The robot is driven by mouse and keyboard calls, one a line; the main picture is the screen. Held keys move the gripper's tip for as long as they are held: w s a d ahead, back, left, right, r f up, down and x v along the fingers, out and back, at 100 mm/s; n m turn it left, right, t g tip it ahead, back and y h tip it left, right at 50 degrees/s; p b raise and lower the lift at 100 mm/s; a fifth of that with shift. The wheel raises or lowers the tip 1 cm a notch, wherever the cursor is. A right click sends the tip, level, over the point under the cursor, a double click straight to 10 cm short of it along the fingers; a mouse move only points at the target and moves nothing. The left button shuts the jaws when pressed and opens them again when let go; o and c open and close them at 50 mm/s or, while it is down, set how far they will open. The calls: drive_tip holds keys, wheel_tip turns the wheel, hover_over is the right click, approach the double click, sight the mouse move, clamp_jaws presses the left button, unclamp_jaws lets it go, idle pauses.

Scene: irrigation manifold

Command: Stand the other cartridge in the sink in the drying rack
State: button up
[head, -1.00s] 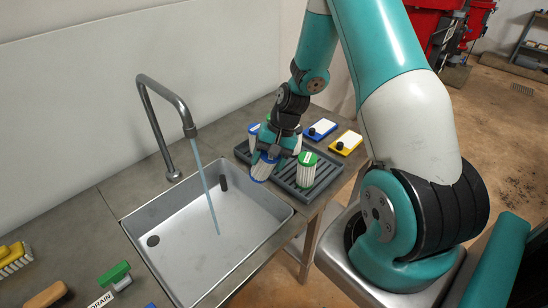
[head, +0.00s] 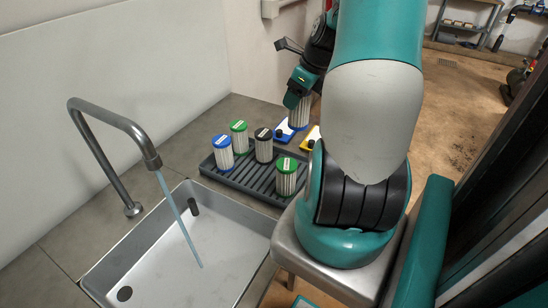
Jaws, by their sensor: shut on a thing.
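My gripper (head: 298,90) is shut on a white pleated cartridge (head: 299,114), held roughly upright beyond the right end of the rack, in front of the cards from this view. The gripper hides its cap; whether it touches anything below I cannot tell. The grey slatted drying rack (head: 238,182) stands right of the sink (head: 165,250). In it stand a blue-capped cartridge (head: 222,152), a green-capped one (head: 239,137), a black-capped one (head: 263,146) and another green-capped one (head: 286,177) at the near right. No cartridge shows in the visible part of the sink.
Water runs from the curved tap (head: 118,125) into the sink. A blue-and-white card (head: 285,133) and a yellow card (head: 311,139) lie past the rack. The rack's middle front slats are bare. My arm hides the area at right.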

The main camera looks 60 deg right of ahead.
wheel_tip(320, 180, down, 18)
drive_tip(key=shift+r, duration=0.1)
idle(0.4)
drive_tip(key=o, duration=1)
drive_tip(key=v, duration=1.2)
drive_tip(key=shift+b, duration=0.3)
